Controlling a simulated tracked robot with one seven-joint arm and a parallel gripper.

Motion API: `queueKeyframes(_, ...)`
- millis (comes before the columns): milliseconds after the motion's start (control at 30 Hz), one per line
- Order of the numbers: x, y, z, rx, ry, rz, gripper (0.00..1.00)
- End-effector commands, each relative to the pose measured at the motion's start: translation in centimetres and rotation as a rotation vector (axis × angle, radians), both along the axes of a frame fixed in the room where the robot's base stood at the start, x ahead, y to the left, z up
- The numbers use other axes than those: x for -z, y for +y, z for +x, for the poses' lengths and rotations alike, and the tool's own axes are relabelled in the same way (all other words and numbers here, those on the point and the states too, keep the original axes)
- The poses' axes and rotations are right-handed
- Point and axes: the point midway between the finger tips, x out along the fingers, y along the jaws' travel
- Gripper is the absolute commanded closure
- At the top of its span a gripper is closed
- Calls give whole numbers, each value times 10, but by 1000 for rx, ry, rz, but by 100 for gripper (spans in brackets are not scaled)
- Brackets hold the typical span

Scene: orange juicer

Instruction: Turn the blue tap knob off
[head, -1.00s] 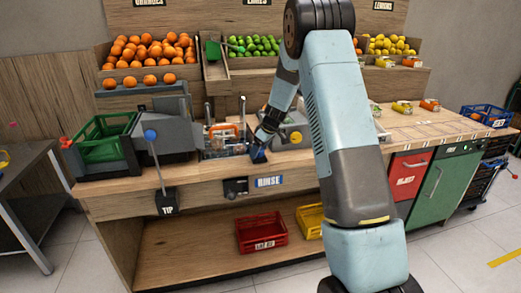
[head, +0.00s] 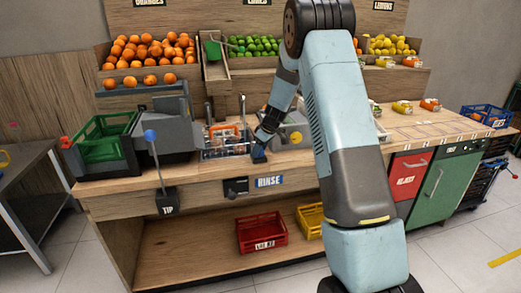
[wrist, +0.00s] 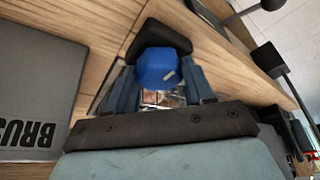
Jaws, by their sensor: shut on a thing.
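The blue tap knob (wrist: 158,66) shows in the wrist view, a rounded blue cap with a small pale mark, in front of a black base. My gripper (wrist: 160,82) is shut on it, one finger on each side. In the head view my gripper (head: 262,140) is at the counter's front edge, just above the RINSE label (head: 269,181). The knob (head: 258,155) shows there as a small dark blue shape, partly hidden by the fingers.
A grey machine with a blue-balled lever (head: 150,135) and a green crate (head: 106,138) stand to the left. A glass rack (head: 225,148) is just left of my gripper. A red crate (head: 262,233) sits on the lower shelf.

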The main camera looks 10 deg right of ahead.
Motion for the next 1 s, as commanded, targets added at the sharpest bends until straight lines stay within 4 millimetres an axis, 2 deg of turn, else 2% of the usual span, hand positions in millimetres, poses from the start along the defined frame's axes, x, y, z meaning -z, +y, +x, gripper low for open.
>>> queueKeyframes(367,-1,0,0,176,-4,-3,78)
queueKeyframes(1000,-1,6,-1,770,-6,-6,78)
